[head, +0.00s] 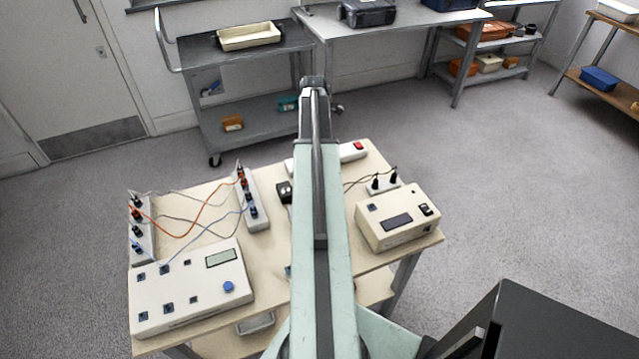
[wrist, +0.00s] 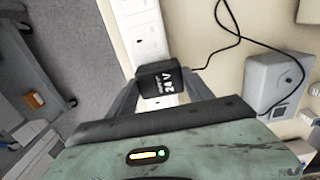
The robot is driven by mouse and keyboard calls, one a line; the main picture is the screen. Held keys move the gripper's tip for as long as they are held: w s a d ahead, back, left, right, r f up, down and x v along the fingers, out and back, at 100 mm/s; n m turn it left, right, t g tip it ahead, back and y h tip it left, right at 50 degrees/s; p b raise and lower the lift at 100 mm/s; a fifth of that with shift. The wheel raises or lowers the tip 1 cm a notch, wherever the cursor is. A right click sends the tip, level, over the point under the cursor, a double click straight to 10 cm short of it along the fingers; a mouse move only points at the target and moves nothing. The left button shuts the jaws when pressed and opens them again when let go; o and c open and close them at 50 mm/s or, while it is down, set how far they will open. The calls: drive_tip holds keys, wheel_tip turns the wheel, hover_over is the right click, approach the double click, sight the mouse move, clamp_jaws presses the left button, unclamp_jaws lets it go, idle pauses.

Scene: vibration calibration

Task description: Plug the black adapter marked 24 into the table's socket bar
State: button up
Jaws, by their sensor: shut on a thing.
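The black adapter (wrist: 160,82) shows its white 24 V mark in the wrist view. It sits between the two fingers of my gripper (wrist: 158,92), which is shut on it. The adapter is over the white socket bar (wrist: 147,38), whose sockets show above and below it. I cannot tell whether its pins are in a socket. In the head view the bar's end with a red switch (head: 354,151) shows right of my arm. My arm hides the gripper and held adapter there.
Thin black cables run beside the bar to the right. An instrument box (head: 398,217) stands on the right, a larger panel box (head: 190,288) at front left. A trolley (head: 247,46) stands behind.

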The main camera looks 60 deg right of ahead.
drive_tip(key=shift+f, duration=0.15)
idle(0.6)
drive_tip(key=o, duration=1.4)
drive_tip(key=shift+r+p, duration=2.5)
drive_tip(key=shift+r, duration=0.05)
drive_tip(key=shift+r, duration=0.1)
wheel_tip(320, 180, up, 8)
drive_tip(key=p, duration=0.7)
drive_tip(key=shift+f+p, duration=0.2)
drive_tip(key=shift+p, duration=0.2)
